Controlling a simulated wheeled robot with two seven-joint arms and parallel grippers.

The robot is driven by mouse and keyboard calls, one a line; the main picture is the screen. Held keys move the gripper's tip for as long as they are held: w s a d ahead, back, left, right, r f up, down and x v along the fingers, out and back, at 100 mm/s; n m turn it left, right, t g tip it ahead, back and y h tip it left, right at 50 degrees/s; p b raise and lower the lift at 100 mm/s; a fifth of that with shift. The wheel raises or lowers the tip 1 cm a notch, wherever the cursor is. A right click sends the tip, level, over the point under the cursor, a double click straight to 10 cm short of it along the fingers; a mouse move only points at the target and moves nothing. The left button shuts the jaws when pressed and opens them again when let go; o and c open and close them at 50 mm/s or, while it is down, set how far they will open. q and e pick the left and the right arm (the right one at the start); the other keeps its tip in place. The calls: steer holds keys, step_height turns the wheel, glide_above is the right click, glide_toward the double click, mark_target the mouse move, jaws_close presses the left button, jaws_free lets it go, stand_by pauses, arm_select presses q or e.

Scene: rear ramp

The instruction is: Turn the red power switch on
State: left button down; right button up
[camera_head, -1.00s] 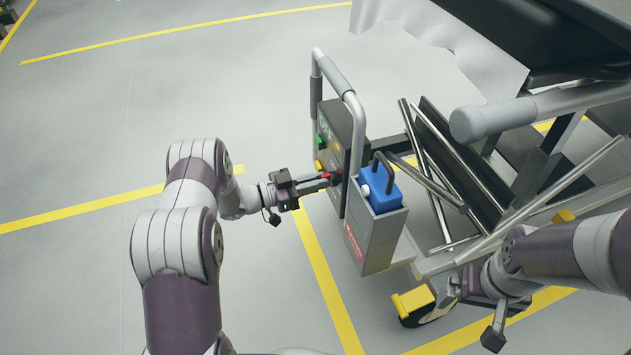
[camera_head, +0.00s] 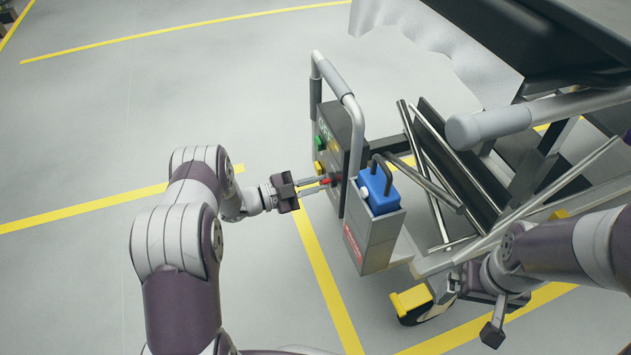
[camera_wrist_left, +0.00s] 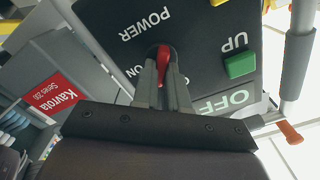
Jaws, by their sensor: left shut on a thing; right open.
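The red power switch (camera_wrist_left: 163,62) sits on the black control panel (camera_wrist_left: 200,22) in the left wrist view, below the upside-down word POWER. The letters ON show beside it, partly covered by a finger. A large OFF shows on the panel to the right. My left gripper (camera_wrist_left: 165,80) has its two fingers on either side of the red lever, shut on it. In the head view my left gripper (camera_head: 332,182) reaches the panel from the left, with red between the fingertips. My right gripper (camera_head: 493,330) is open at the lower right, partly hidden by its arm.
A green UP button (camera_wrist_left: 240,65) and a yellow button (camera_head: 319,169) are on the panel. A grey handrail (camera_head: 345,95) rises over it. A grey box with a blue canister (camera_head: 380,190) stands just right. The floor left of the panel is clear.

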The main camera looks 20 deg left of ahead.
arm_select(q)
steer(key=m, duration=0.5)
steer(key=shift+s+f, duration=0.1)
steer(key=shift+f, duration=0.05)
steer(key=m, duration=0.5)
steer(key=shift+f, duration=0.15)
steer(key=shift+m, duration=0.3)
steer(key=c, duration=1.2)
jaws_free()
steer(key=shift+o, duration=0.2)
steer(key=p+v, duration=0.4)
steer(key=v, duration=0.8)
steer(key=shift+s+a, duration=0.25)
